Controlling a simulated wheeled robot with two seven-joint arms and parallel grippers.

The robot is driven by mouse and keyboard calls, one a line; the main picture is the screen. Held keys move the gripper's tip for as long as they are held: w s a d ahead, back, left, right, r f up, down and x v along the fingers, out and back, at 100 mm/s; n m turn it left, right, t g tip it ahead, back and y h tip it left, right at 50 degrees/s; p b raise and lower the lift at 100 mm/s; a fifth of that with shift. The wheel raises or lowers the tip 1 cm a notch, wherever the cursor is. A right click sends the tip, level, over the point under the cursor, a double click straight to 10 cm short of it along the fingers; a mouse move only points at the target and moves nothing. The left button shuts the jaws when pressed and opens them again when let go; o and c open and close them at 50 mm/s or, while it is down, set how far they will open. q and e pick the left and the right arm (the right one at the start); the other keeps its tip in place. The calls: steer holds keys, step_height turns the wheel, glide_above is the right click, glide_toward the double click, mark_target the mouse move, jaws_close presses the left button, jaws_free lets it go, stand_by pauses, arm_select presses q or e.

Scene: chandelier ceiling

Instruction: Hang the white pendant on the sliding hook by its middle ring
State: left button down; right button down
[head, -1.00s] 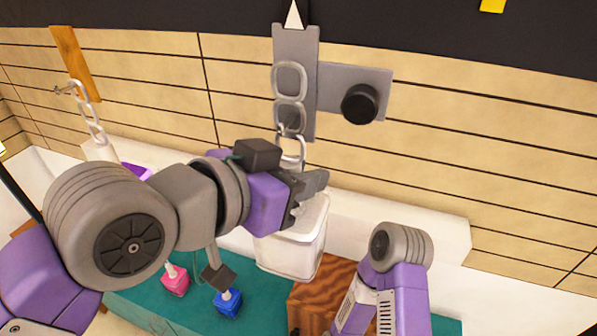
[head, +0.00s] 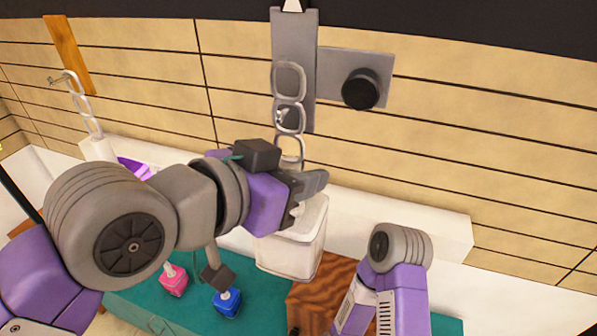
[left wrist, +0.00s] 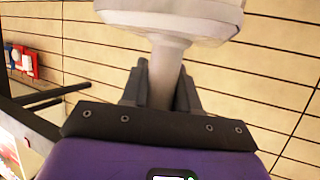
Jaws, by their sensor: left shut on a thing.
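The white pendant (head: 292,243) hangs below a grey chain of three rings: top ring (head: 289,80), middle ring (head: 290,116) and lower ring (head: 290,150). My left gripper (head: 312,190) is shut on the pendant just under the chain. In the left wrist view, the fingers (left wrist: 160,88) hold the pendant's narrow neck, with its wide pale body (left wrist: 180,20) beyond. The sliding hook's grey plate (head: 296,45) is behind the rings. The small hook (head: 281,117) shows at the middle ring's left side; I cannot tell whether it passes through. My right gripper is out of view.
A black knob (head: 360,89) sits on a grey side plate. At left, another chain (head: 83,105) hangs from a hook on a wooden strip (head: 68,55). Pink (head: 174,280) and blue (head: 227,302) pieces stand on a teal surface (head: 145,301) by a wooden block (head: 318,290).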

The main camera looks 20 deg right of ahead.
arm_select(q)
steer(key=shift+r, duration=0.1)
steer(key=shift+c, duration=0.6)
jaws_free()
stand_by(0.4)
steer(key=s+a+b, duration=0.2)
steer(key=s+a, duration=0.2)
steer(key=s, duration=0.2)
steer(key=shift+s+a, duration=0.15)
stand_by(0.5)
stand_by(0.4)
